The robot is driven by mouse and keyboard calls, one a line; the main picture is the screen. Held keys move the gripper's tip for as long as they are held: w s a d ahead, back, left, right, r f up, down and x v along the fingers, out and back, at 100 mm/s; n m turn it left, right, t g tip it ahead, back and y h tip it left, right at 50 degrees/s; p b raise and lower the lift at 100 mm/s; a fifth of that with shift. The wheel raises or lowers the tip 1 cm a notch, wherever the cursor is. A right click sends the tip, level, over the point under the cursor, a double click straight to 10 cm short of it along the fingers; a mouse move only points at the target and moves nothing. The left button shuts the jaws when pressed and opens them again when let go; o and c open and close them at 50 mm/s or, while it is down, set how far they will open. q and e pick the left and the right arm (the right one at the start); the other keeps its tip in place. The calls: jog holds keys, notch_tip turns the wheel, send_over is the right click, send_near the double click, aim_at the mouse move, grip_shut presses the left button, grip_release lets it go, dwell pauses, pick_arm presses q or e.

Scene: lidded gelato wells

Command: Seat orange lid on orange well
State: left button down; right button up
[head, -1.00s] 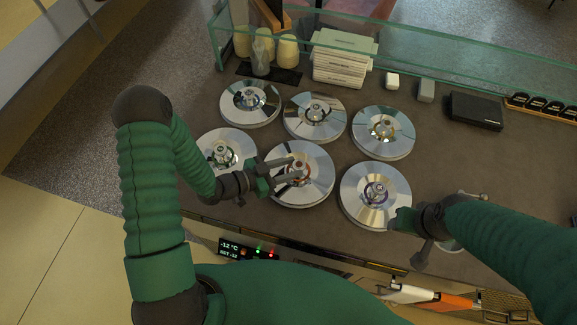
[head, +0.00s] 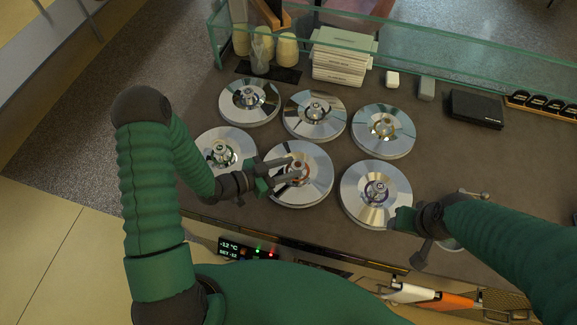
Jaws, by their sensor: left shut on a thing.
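Several round silver lids sit over wells in two rows on the dark counter. The front middle lid (head: 315,189) has an orange-red ring around its central knob, so I take it as the orange lid. It looks level over its well, which it hides; whether it is fully seated I cannot tell. My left gripper (head: 293,171) reaches in from the left and is shut on this lid's knob. My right gripper (head: 404,226) is low beside the front right lid (head: 367,208); its fingers are mostly hidden, and its opening cannot be judged.
The front left lid (head: 235,143) is close to my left wrist. Three more lids fill the back row, including the back middle lid (head: 314,122). A black box (head: 476,110) lies at right.

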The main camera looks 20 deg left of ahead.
pick_arm(q)
jog(key=shift+f+b, duration=0.6)
jog(key=shift+f, duration=0.1)
jog(key=c, duration=1.3)
grip_release()
jog(key=shift+o, duration=0.5)
jog(key=o, duration=0.5)
jog(key=shift+p+v, duration=0.35)
jog(key=shift+v, duration=0.45)
jog(key=shift+p+v, duration=0.9)
jog(key=shift+v, duration=2.35)
jog(key=shift+w, duration=0.1)
